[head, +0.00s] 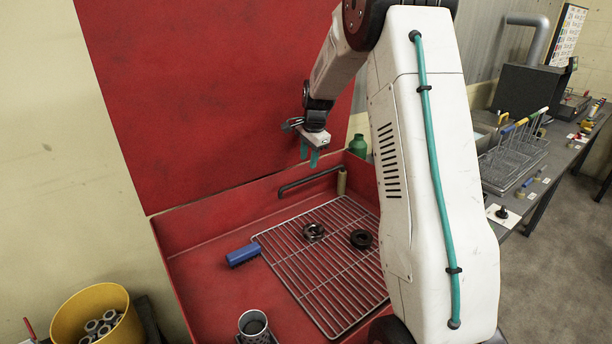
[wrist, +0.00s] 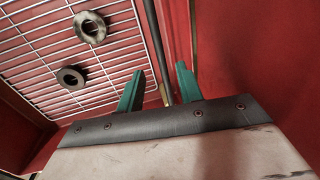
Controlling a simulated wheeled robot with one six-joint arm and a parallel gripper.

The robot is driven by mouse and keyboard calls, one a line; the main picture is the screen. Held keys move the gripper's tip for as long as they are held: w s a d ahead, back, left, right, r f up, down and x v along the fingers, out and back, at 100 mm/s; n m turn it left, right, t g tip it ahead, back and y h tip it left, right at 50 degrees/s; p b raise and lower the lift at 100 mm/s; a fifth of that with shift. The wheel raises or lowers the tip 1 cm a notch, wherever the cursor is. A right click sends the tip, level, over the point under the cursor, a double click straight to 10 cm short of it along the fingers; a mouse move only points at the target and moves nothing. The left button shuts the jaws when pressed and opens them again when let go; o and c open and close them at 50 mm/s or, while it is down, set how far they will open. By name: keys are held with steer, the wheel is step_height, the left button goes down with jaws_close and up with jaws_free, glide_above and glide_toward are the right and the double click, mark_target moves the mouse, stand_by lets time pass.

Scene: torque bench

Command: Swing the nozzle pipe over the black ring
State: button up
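The dark nozzle pipe (head: 312,180) runs along the back of the red basin, from a tan upright post (head: 341,183) at its right to a bent free end at its left. The black ring (head: 361,240) lies on the wire rack, in front of the pipe and apart from it. It also shows in the wrist view (wrist: 71,78). My gripper (head: 310,158) hangs above the pipe, its teal fingers pointing down, open and empty. In the wrist view, the pipe (wrist: 158,45) appears in the gap between my fingertips (wrist: 158,82); whether they reach its height is unclear.
A grey metal ring (head: 313,231) lies on the wire rack (head: 325,292), left of the black ring. A blue block (head: 243,255) and a metal cup (head: 254,325) stand left of the rack. A green bottle (head: 358,146) stands behind the post. Red walls (head: 215,95) rise behind.

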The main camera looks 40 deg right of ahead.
mark_target(305, 179)
steer(key=f, duration=0.2)
steer(key=w+f, duration=0.1)
steer(key=f, duration=0.4)
steer(key=shift+w+f, duration=0.2)
steer(key=shift+f, duration=0.1)
jaws_close()
